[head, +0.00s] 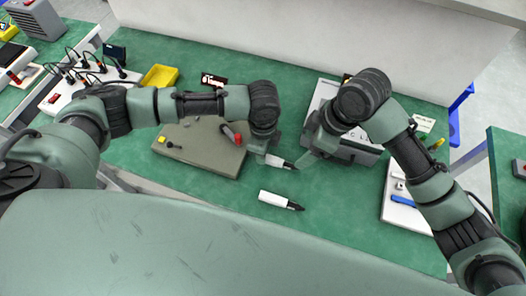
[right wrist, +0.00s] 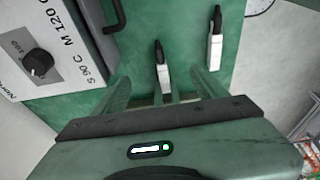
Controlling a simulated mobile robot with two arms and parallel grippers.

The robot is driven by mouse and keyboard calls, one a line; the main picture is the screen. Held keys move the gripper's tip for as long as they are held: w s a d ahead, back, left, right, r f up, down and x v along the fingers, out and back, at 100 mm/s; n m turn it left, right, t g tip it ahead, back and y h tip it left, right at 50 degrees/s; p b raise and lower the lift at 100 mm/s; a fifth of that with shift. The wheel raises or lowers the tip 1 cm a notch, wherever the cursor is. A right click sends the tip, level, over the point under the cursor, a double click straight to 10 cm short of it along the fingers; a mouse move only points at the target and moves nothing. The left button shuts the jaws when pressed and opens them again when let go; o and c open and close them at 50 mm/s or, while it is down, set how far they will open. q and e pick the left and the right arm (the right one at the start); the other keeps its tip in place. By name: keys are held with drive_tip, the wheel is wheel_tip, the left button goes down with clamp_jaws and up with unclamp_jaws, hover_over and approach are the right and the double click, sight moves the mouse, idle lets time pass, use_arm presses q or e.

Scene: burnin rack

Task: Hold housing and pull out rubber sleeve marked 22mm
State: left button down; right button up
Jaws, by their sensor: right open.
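Two white bodies with black pointed ends are in the head view; I cannot read a 22mm mark or tell housing from sleeve. The farther white body (head: 278,161) is beside the left gripper (head: 262,158), whose fingers mostly hide its left end. The nearer white body (head: 278,200) lies on the green mat, apart from both grippers. My right gripper (head: 305,160) is open, just right of the farther body's black end. In the right wrist view, the farther body (right wrist: 163,76) shows between the open fingers (right wrist: 165,95), and the nearer one (right wrist: 215,50) lies to their right.
A grey board (head: 200,160) with a red-and-dark item (head: 232,133) lies left of the grippers. A grey instrument with a knob (right wrist: 38,62) stands behind the right gripper. A white tray (head: 396,208) is at the right. The front middle of the green mat (head: 345,215) is clear.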

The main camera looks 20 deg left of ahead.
sight(289, 164)
drive_tip(key=shift+r, duration=0.15)
drive_tip(key=shift+c, duration=1)
drive_tip(key=shift+f, duration=0.25)
drive_tip(key=c, duration=0.5)
drive_tip(key=shift+x, duration=1.2)
drive_tip(key=shift+c, duration=0.5)
drive_tip(key=shift+a, duration=0.1)
drive_tip(key=shift+f, duration=0.15)
drive_tip(key=shift+x, duration=4.45)
clamp_jaws()
